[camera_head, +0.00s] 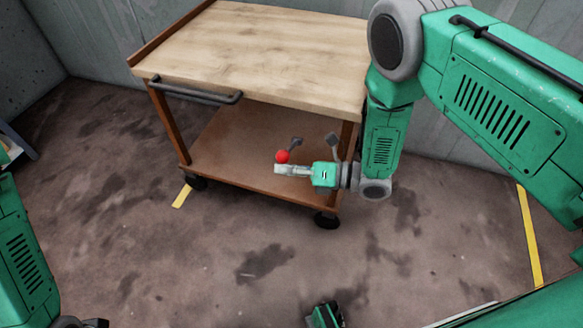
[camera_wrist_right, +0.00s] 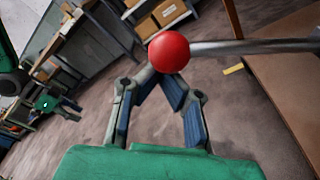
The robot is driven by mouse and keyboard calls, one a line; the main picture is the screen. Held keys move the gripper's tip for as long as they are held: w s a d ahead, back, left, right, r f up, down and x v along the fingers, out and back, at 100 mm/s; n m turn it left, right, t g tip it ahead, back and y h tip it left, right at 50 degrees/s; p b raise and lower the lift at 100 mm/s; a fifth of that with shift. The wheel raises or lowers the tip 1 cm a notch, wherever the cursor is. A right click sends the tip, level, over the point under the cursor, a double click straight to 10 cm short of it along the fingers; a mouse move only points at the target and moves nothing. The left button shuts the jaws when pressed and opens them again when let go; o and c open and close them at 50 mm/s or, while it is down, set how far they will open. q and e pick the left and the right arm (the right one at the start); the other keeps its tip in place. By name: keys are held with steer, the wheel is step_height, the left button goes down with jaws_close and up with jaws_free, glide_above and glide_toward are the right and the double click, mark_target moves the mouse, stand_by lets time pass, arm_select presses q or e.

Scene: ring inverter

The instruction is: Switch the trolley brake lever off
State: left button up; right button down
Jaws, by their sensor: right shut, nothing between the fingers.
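The brake lever is a grey rod (camera_wrist_right: 255,46) with a red ball knob (camera_head: 283,156) on its end, at the near side of the trolley (camera_head: 262,45). In the right wrist view the red knob (camera_wrist_right: 169,52) sits just beyond my fingertips, and the rod runs off to the right. My right gripper (camera_head: 279,169) is shut and empty, right by the knob; I cannot tell whether it touches it. Its fingertips (camera_wrist_right: 156,74) meet just below the knob in the wrist view. My left gripper (camera_wrist_right: 66,108) seems to show small at the left of the wrist view; its jaws are unclear.
The trolley has a wooden top, a lower shelf (camera_head: 225,150), a dark handle bar (camera_head: 190,92) and black wheels (camera_head: 327,220). Yellow floor strips (camera_head: 182,196) lie nearby. Shelving with cardboard boxes (camera_wrist_right: 168,12) stands in the wrist view's background. The floor before the trolley is mostly clear.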

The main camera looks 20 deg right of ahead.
mark_target(288, 157)
steer(key=r+m, duration=0.1)
steer(key=w+d+r+p, duration=0.1)
steer(key=shift+d+r+m+y, duration=0.2)
steer(key=shift+r+m+y, duration=0.1)
steer(key=shift+r+m, duration=0.1)
steer(key=r+m, duration=0.1)
steer(key=w+r+m+p, duration=0.2)
steer(key=shift+w+d+r, duration=0.15)
steer(key=shift+d, duration=0.1)
arm_select(q)
step_height(288, 157, up, 5)
steer(key=shift+d+f+p, duration=0.15)
steer(key=shift+p, duration=0.35)
arm_select(e)
steer(key=w+d+r, duration=0.2)
steer(key=w, duration=0.1)
steer(key=shift+w+d+r, duration=0.2)
steer(key=shift+d, duration=0.15)
arm_select(q)
steer(key=shift+d, duration=0.1)
arm_select(e)
steer(key=shift+d, duration=0.15)
